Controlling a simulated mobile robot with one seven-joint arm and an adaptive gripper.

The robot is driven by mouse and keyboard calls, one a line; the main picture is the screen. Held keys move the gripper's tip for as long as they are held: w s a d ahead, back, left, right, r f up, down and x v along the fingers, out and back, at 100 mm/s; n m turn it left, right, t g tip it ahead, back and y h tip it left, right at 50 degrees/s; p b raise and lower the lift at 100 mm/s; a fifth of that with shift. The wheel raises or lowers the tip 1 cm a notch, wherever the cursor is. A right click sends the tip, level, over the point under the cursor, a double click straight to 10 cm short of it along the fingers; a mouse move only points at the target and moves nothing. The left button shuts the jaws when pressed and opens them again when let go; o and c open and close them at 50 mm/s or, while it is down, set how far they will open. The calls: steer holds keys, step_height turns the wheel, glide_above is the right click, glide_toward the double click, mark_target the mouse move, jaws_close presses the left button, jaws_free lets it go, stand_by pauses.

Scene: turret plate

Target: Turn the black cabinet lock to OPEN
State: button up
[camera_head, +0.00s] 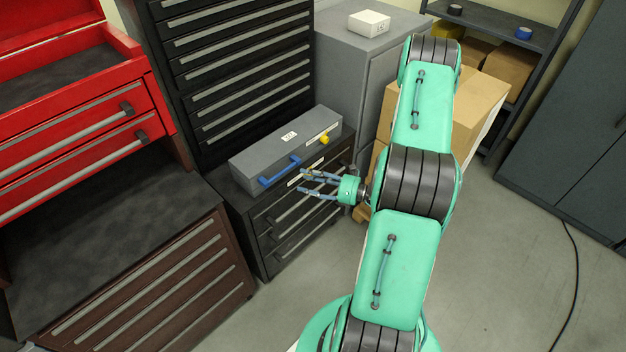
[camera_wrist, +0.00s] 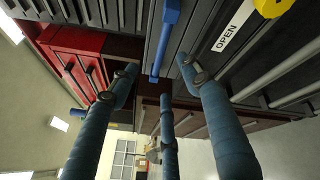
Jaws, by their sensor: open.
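A grey box (camera_head: 288,150) lies on top of a low black cabinet (camera_head: 290,225). On its front are a blue bar handle (camera_head: 279,172) and a round yellow knob (camera_head: 324,139). In the wrist view the blue handle (camera_wrist: 166,35) is at top centre. The yellow knob (camera_wrist: 273,7) is cut off at the top right. A white OPEN label (camera_wrist: 230,25) lies between them. I cannot tell which part is the lock. My gripper (camera_head: 307,182) is open and empty in front of the box. Its blue fingers (camera_wrist: 160,78) are spread apart from the knob.
A red tool chest (camera_head: 75,125) and a brown drawer unit (camera_head: 150,285) stand at the left. A tall black drawer cabinet (camera_head: 235,70) is behind the box. Cardboard boxes (camera_head: 475,100) stand behind my arm. The grey floor (camera_head: 500,270) at the right is clear except for a black cable (camera_head: 575,290).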

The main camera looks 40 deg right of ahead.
steer(key=s+d+f+m+t+h, duration=0.1)
steer(key=s+d+f+m+h, duration=0.2)
steer(key=f, duration=0.3)
steer(key=s+d+f+m+t+h, duration=0.1)
steer(key=s+d+f+m+h, duration=0.3)
steer(key=d+f+m, duration=0.1)
steer(key=shift+d+f+m, duration=0.3)
steer(key=shift+d+f, duration=0.35)
steer(key=shift+w, duration=0.1)
steer(key=shift+w+a+b, duration=0.15)
steer(key=shift+w+b, duration=0.65)
steer(key=shift+w, duration=5.9)
steer(key=c, duration=1.1)
